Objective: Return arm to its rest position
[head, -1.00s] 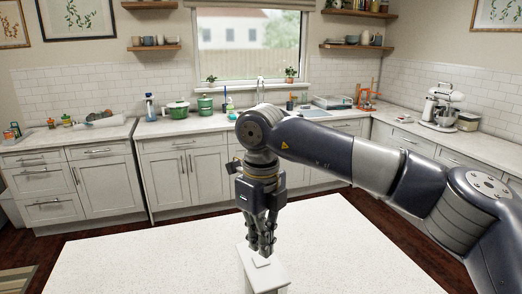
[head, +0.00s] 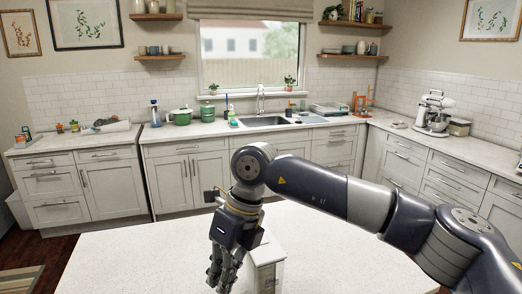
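My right arm reaches in from the right side of the head view. Its gripper (head: 223,274) points down above the white table, just left of a white box. The fingers look spread with nothing between them. The white box (head: 266,277) stands upright on the table near the lower edge, partly hidden by my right arm and gripper. My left gripper is not in view.
The white table (head: 130,262) is otherwise bare. Behind it is a counter with a sink (head: 264,121), green pots (head: 181,117) and a stand mixer (head: 434,112). Open floor lies between table and cabinets.

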